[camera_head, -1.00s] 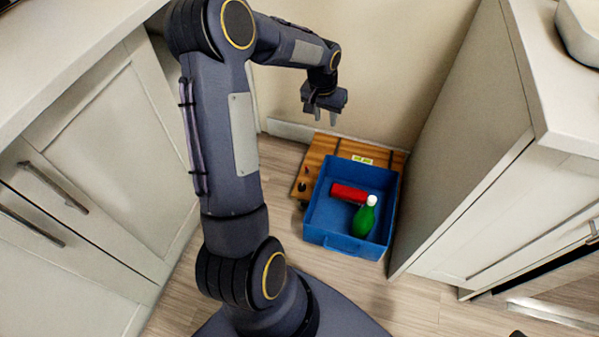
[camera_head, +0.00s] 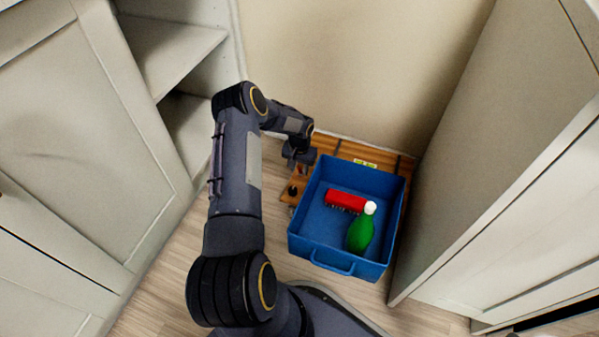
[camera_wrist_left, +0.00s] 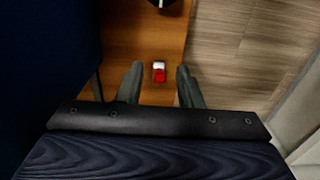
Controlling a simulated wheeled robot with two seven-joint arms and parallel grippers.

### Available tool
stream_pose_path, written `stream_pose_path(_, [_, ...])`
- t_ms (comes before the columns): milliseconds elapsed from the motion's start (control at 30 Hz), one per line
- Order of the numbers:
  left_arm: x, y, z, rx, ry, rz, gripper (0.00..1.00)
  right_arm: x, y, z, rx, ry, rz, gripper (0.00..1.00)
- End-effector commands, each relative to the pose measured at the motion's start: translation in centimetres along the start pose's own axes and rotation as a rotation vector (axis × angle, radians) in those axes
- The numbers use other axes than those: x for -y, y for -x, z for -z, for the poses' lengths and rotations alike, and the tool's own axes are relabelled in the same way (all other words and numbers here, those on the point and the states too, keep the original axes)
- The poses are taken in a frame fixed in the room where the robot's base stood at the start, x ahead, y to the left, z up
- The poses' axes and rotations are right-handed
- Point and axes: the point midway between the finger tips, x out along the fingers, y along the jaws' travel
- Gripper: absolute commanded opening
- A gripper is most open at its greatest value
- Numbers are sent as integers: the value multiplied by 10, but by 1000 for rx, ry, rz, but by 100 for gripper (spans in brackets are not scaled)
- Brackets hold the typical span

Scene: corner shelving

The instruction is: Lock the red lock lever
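The lock lever (camera_wrist_left: 159,74), small with a red part and a white part, sits on the wooden board (camera_wrist_left: 145,45) in the left wrist view. My left gripper (camera_wrist_left: 160,67) is open, with one finger on each side of the lever as seen from the wrist. I cannot tell how far above it the fingertips are. In the head view my left gripper (camera_head: 300,160) is low over the left edge of the wooden board (camera_head: 352,149) and hides the lever.
A blue bin (camera_head: 311,228) on the board holds a red brush-like object (camera_head: 346,201) and a green bottle (camera_head: 361,232). A black knob (camera_head: 292,190) stands left of the bin. Cabinets flank both sides, with a wall behind. Floor (camera_head: 175,290) is clear in front.

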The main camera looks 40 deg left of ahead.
Motion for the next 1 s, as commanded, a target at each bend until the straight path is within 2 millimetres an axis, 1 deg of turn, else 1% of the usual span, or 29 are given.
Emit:
stream_pose_path(33, [0, -6, 0, 0, 0, -1, 33, -2, -3, -2, 0, 0, 0, 52])
stream_pose_path(100, [0, -9, 0, 0, 0, 0, 33, -2, -4, -2, 0, 0, 0, 52])
stream_pose_path(367, [0, -10, 0, -1, 0, 0, 33, -2, -4, -2, 0, 0, 0, 52])
stream_pose_path(400, [0, -10, 0, 0, 0, 0, 31, -2, -4, -2, 0, 0, 0, 52])
stream_pose_path(433, [0, -10, 0, 0, 0, 0, 28, -2, -4, -2, 0, 0, 0, 52])
stream_pose_path(633, [0, -10, 0, 0, 0, 0, 1, -2, -4, -2, 0, 0, 0, 52])
stream_pose_path(667, [0, -10, 0, 0, 0, 0, 0, -2, -4, -2, 0, 0, 0, 52])
stream_pose_path(833, [0, -10, 0, -5, -1, 1, 0, -2, -3, -2, 0, 0, 0, 52])
stream_pose_path(1000, [0, -10, -4, -72, -2, 2, 0, 0, 0, 0, 0, 0, 0, 52])
